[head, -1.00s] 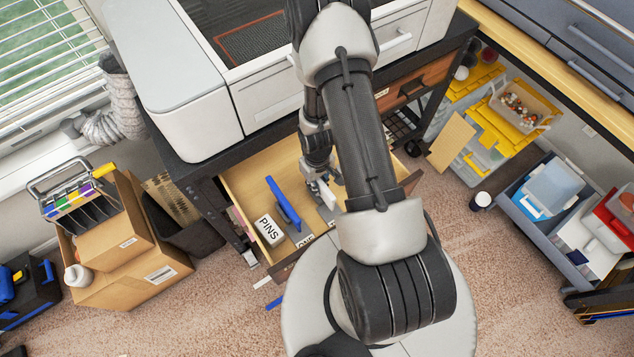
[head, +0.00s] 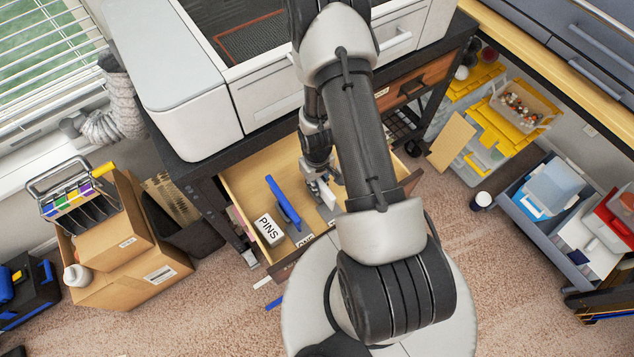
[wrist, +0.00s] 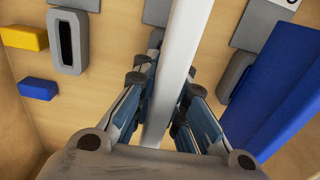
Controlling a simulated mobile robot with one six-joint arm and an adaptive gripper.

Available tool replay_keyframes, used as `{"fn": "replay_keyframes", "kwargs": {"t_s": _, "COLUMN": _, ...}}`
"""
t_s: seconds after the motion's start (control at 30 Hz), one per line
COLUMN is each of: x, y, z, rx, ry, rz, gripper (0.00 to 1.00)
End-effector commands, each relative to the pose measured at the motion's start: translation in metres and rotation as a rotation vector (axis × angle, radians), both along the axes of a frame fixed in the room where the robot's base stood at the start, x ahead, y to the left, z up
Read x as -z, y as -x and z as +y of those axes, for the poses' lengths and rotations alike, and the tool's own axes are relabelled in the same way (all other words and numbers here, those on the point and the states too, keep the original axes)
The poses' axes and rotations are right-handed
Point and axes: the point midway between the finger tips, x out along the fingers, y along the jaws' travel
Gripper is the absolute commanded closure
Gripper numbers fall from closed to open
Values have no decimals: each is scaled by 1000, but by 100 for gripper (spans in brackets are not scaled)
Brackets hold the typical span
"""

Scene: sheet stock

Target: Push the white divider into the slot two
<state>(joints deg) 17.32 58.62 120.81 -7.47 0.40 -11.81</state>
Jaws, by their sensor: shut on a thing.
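The white divider (wrist: 175,65) runs long and upright through the middle of the wrist view. My gripper (wrist: 168,100) is shut on it, with a finger on each side. In the head view the divider (head: 328,194) shows only as a small pale piece inside the open drawer (head: 244,179), partly hidden by my arm. A grey holder with an empty dark slot (wrist: 67,42) is left of the divider in the wrist view. Grey parts lie behind the divider and fingers. I cannot tell whether the divider's far end is in a slot, nor read which slot is two.
A blue divider (head: 283,203) stands left of my gripper, beside a white box marked PINS (head: 268,230). A yellow block (wrist: 24,37) and a small blue block (wrist: 37,89) lie on the drawer floor. The printer (head: 180,90) stands above the drawer.

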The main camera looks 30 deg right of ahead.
Motion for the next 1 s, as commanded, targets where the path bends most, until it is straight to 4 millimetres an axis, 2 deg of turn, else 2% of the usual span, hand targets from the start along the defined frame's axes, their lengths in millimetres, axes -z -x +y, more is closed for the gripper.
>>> {"fn": "replay_keyframes", "kwargs": {"t_s": 0.07, "x": 3, "y": 3, "z": 1, "rx": 0, "ry": -2, "rz": 6, "gripper": 100}}
{"fn": "replay_keyframes", "kwargs": {"t_s": 0.1, "x": 3, "y": 3, "z": 1, "rx": 0, "ry": -2, "rz": 7, "gripper": 87}}
{"fn": "replay_keyframes", "kwargs": {"t_s": 0.43, "x": 1, "y": 2, "z": 0, "rx": 0, "ry": -1, "rz": 4, "gripper": 65}}
{"fn": "replay_keyframes", "kwargs": {"t_s": 0.67, "x": 1, "y": 1, "z": 0, "rx": 0, "ry": -1, "rz": 3, "gripper": 64}}
{"fn": "replay_keyframes", "kwargs": {"t_s": 1.0, "x": 1, "y": 1, "z": 0, "rx": 0, "ry": -1, "rz": 2, "gripper": 44}}
